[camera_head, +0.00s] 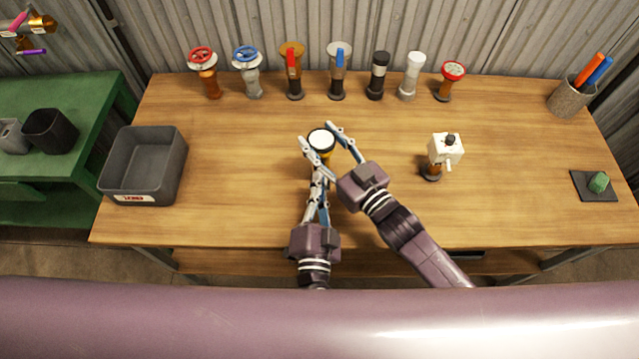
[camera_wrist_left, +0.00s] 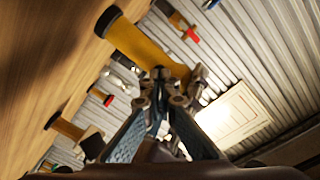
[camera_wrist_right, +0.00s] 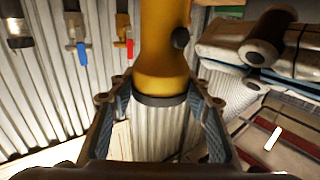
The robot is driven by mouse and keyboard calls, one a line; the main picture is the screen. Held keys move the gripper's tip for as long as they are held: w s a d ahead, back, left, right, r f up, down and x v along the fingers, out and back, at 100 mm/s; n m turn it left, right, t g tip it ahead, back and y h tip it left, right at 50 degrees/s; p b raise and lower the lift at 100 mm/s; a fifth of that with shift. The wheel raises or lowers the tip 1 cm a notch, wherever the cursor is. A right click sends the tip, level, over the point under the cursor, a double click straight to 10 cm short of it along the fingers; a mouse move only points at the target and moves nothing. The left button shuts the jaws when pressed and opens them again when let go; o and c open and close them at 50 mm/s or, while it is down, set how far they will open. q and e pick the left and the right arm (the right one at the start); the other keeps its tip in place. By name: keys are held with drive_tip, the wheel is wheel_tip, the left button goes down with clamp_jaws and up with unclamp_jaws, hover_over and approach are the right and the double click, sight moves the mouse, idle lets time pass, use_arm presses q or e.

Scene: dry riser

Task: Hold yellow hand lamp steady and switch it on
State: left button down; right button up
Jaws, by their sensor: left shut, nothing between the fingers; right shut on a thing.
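The yellow hand lamp (camera_head: 321,141) stands upright near the middle of the workbench, its round white lens facing up. My right gripper (camera_head: 317,133) is shut on it, with a finger on each side of its upper part. In the right wrist view the lamp's yellow body (camera_wrist_right: 163,50) sits between the fingers, and a dark round button (camera_wrist_right: 181,38) is on its side. My left gripper (camera_head: 318,172) is shut and empty in front of the lamp. In the left wrist view its closed fingertips (camera_wrist_left: 163,85) are close to the yellow body (camera_wrist_left: 150,48); contact is unclear.
Several valves and fittings, such as the red-wheeled valve (camera_head: 204,70), line the bench's back edge. A grey bin (camera_head: 143,190) is at left. A white-topped device (camera_head: 445,149) stands to the right. A pen cup (camera_head: 570,98) and a dark pad with a green knob (camera_head: 598,183) are far right.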

use_arm(q)
drive_tip(key=shift+w+d, duration=0.1)
drive_tip(key=shift+w, duration=1.1)
drive_tip(key=shift+s, duration=0.1)
drive_tip(key=s, duration=0.6)
drive_tip(key=shift+w, duration=0.1)
use_arm(e)
drive_tip(key=o, duration=1.5)
